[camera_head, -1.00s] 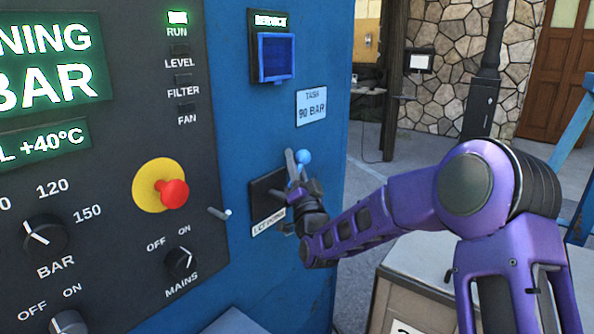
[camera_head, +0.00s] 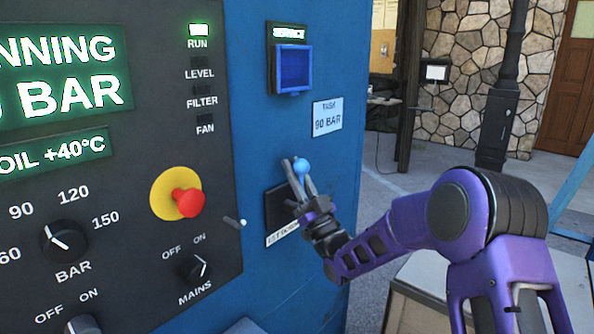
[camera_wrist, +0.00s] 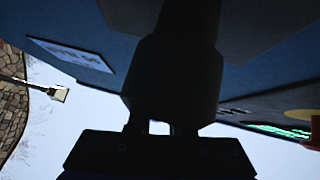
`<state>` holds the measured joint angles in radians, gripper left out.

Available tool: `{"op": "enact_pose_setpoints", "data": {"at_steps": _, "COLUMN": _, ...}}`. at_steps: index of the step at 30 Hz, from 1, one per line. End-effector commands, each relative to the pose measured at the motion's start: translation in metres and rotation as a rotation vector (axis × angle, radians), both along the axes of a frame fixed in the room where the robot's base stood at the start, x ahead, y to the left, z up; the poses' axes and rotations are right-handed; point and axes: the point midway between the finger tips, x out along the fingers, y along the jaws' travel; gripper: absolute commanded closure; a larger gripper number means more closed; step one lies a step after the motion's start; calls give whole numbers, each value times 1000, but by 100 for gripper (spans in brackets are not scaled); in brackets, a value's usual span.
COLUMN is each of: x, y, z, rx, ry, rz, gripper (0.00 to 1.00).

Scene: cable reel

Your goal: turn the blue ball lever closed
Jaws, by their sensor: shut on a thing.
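The blue ball (camera_head: 301,166) of the lever shows in the head view on the side face of the blue cabinet. It sits beside the fingers of my gripper (camera_head: 299,175), which reach up around it. The gripper is shut on the lever. The lever's dark mounting plate (camera_head: 279,207) is partly hidden behind my gripper. In the wrist view the dark fingers and gripper body (camera_wrist: 165,130) fill the middle, and I cannot make out the ball there.
A blue-framed service box (camera_head: 293,68) and a "90 BAR" sign (camera_head: 328,118) are above the lever.

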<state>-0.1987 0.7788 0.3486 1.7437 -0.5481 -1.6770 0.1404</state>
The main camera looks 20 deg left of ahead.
Motion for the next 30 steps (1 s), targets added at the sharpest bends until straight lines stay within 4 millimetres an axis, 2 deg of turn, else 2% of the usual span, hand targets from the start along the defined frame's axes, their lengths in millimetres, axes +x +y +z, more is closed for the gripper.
{"op": "enact_pose_setpoints", "data": {"at_steps": 1, "x": 1, "y": -3, "z": 7, "rx": 8, "ry": -19, "rz": -7, "gripper": 100}}
{"op": "enact_pose_setpoints", "data": {"at_steps": 14, "x": -1, "y": -2, "z": 8, "rx": 6, "ry": -28, "rz": -4, "gripper": 100}}
{"op": "enact_pose_setpoints", "data": {"at_steps": 15, "x": -1, "y": -1, "z": 8, "rx": 6, "ry": -28, "rz": -4, "gripper": 76}}
{"op": "enact_pose_setpoints", "data": {"at_steps": 19, "x": -1, "y": -1, "z": 8, "rx": 5, "ry": -26, "rz": -3, "gripper": 52}}
{"op": "enact_pose_setpoints", "data": {"at_steps": 30, "x": -3, "y": -2, "z": 0, "rx": -1, "ry": -16, "rz": 0, "gripper": 52}}
